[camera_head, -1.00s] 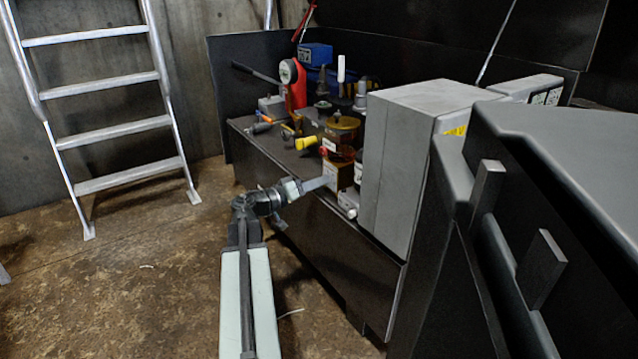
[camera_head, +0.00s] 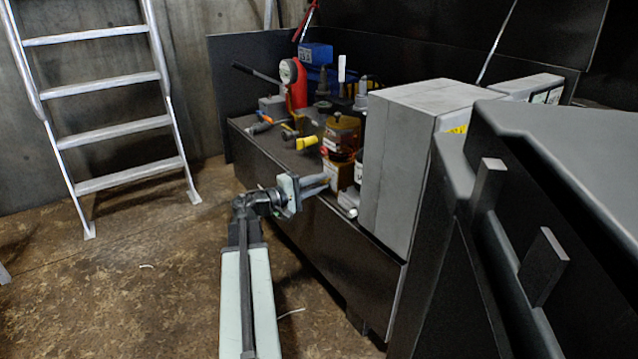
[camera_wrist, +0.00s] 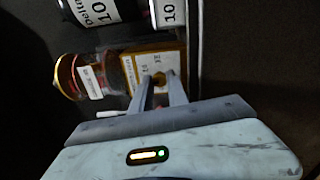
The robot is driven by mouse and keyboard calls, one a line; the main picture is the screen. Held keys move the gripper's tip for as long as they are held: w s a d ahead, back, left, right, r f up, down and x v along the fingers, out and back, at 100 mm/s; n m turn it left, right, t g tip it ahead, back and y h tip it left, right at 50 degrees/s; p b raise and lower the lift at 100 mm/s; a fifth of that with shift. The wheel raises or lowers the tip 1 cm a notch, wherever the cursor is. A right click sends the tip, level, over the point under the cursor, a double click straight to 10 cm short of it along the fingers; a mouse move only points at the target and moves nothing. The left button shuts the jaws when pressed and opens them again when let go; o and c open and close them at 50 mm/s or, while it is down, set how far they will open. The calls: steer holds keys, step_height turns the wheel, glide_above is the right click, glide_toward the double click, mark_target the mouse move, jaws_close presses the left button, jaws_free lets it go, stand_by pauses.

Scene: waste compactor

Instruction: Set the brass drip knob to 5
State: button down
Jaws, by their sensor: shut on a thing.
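The brass drip knob (camera_wrist: 158,80) shows between my fingertips in the wrist view, on a yellowish dial face (camera_wrist: 143,63) with small markings too blurred to read. The dial is on a block next to an amber jar (camera_wrist: 68,77) with a white label. My gripper (camera_wrist: 158,78) is shut on the knob, with one finger on each side. In the head view my gripper (camera_head: 326,183) reaches the front of the small block (camera_head: 339,170) below the amber jar (camera_head: 341,133). The knob is hidden there.
A large grey box (camera_head: 400,160) stands just right of my gripper.

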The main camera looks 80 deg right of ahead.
steer(key=shift+w+f+n, duration=0.1)
steer(key=shift+n, duration=2.2)
steer(key=c, duration=1.3)
jaws_free()
steer(key=v, duration=0.7)
steer(key=shift+w+a, duration=0.25)
steer(key=shift+a, duration=0.05)
